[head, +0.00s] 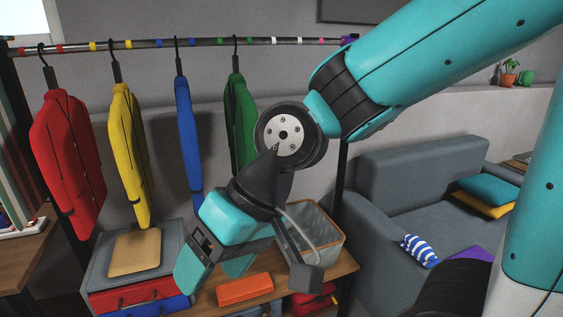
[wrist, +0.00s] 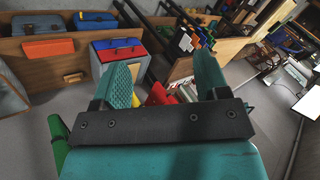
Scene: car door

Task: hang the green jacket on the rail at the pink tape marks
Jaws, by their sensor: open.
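The green jacket (head: 240,118) hangs from a dark hanger on the rail (head: 205,42), between two green tape marks. A pink tape mark (head: 322,41) shows farther right on the rail, near its end; I cannot make out a second one. My gripper (head: 213,272) is open and empty, pointing down in front of the rack, below and apart from the green jacket. My wrist hides part of the jacket's right side. In the wrist view, the open fingers (wrist: 162,78) have nothing held between them. A green shape (wrist: 59,148) at the lower left may be the jacket.
Red (head: 68,155), yellow (head: 129,150) and blue (head: 188,140) jackets hang to the left. A grey sofa (head: 400,180) stands at the right. The rail near the pink mark is bare.

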